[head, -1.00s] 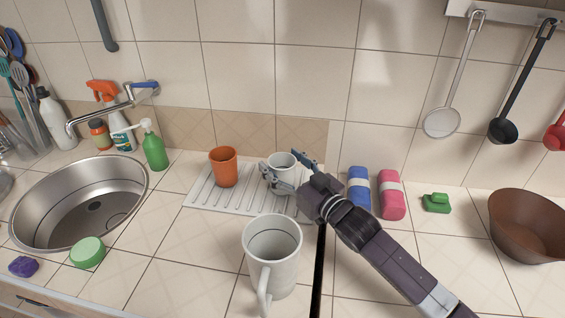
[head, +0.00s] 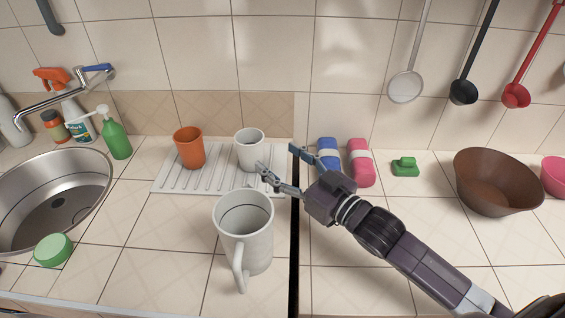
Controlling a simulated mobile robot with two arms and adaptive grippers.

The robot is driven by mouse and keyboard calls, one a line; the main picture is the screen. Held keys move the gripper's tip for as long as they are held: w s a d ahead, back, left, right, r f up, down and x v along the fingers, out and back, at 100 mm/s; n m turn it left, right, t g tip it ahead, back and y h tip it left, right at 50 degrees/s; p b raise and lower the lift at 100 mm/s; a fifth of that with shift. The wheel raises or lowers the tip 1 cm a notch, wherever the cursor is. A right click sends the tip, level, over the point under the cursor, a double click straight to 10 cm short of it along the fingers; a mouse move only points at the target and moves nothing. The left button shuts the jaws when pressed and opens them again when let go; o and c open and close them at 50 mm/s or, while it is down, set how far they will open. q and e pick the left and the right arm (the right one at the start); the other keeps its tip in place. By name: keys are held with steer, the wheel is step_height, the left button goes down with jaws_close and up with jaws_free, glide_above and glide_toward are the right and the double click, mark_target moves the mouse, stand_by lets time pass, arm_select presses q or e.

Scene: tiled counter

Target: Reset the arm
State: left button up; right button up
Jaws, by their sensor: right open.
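My right gripper (head: 277,168) is open and empty, its arm coming in from the lower right. Its fingers point up and left, over the right edge of the white drying rack (head: 186,183). A white cup (head: 250,152) stands on the rack, just left of and beyond the fingers, and looks apart from them. An orange cup (head: 189,148) stands on the rack further left. A large white mug (head: 246,236) stands on the counter in front of the rack, handle towards me. My left gripper is not in view.
A steel sink (head: 50,205), a green sponge (head: 53,250) and several bottles are at left. Blue (head: 328,153) and pink (head: 361,163) packages, a small green item (head: 405,167) and a brown bowl (head: 497,182) stand at right. Ladles hang above. The right front counter is clear apart from my arm.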

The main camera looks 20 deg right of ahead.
steer(key=shift+s+d, duration=0.1)
steer(key=shift+s, duration=0.15)
steer(key=shift+r, duration=0.1)
